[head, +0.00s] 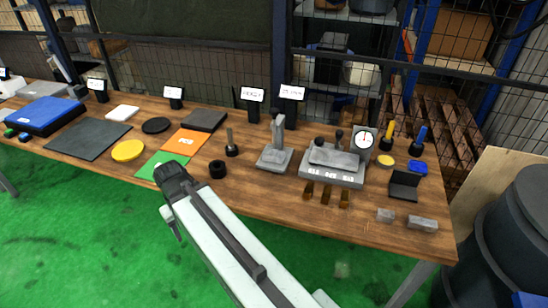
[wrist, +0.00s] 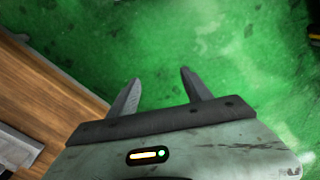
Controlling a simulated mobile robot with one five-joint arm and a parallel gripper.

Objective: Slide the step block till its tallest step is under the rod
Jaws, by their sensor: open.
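My gripper (wrist: 159,77) is open and empty in the wrist view, its two fingers apart above green floor. In the head view my arm reaches up from the bottom, and I cannot make out the fingers. A grey fixture (head: 330,173) with a round white dial gauge (head: 364,139) stands on the right part of the table. A light grey piece lies on its top, possibly the step block, but its steps are too small to make out. The rod cannot be told clearly there. My gripper is apart from all of these.
Flat coloured plates lie to the left. A dark barrel (head: 505,235) stands at the right.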

